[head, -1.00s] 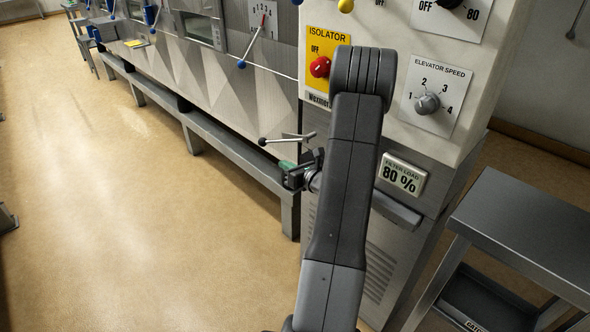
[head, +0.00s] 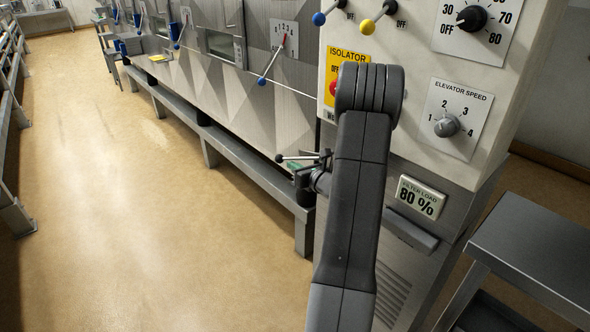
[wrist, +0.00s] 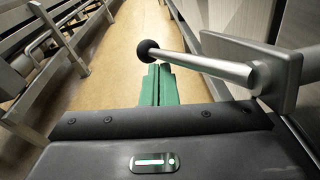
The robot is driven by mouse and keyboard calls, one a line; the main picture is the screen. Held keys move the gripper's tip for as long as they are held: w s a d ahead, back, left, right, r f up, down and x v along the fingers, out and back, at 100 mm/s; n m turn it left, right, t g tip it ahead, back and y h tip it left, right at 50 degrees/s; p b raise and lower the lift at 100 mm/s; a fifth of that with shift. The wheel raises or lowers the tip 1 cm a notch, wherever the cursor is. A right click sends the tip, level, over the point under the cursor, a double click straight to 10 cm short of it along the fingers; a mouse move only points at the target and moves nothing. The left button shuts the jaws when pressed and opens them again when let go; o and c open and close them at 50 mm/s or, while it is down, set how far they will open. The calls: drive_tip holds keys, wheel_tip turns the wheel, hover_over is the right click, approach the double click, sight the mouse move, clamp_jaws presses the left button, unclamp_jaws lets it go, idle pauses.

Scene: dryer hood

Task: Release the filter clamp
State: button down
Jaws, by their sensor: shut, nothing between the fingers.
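The filter clamp appears to be a metal lever with a black ball knob (head: 279,158), sticking out to the left from the front of the machine cabinet. In the wrist view the clamp's rod (wrist: 208,67) runs from the black ball to a grey bracket at the right. My gripper (head: 292,166) is just below the lever in the head view, partly hidden by my arm. In the wrist view its green fingers (wrist: 157,84) are together and empty, with their tips close to the ball. I cannot tell whether they touch it.
The filter load display (head: 421,197) reads 80 %. A grey handle bar (head: 410,231) sits below it. A metal side table (head: 545,240) stands at the right. A low rail (head: 235,150) runs along the machine. The floor (head: 130,220) at the left is clear.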

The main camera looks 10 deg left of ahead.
drive_tip(key=t+y+b, duration=0.1)
drive_tip(key=b, duration=0.2)
drive_tip(key=r+t+y+b, duration=0.1)
drive_tip(key=b, duration=0.3)
drive_tip(key=shift+w+a+r, duration=0.15)
drive_tip(key=shift+w+a, duration=0.2)
drive_tip(key=shift+a, duration=0.05)
drive_tip(key=shift+r+y, duration=0.4)
drive_tip(key=shift+r, duration=0.05)
drive_tip(key=shift+t, duration=0.3)
drive_tip(key=b+v, duration=0.2)
drive_tip(key=v, duration=1.1)
drive_tip(key=shift+s+d+b, duration=0.25)
drive_tip(key=shift+d+b, duration=0.05)
drive_tip(key=shift+b, duration=0.1)
drive_tip(key=p+x, duration=0.3)
drive_tip(key=x, duration=1)
drive_tip(key=shift+w+a, duration=0.25)
drive_tip(key=shift+a, duration=0.1)
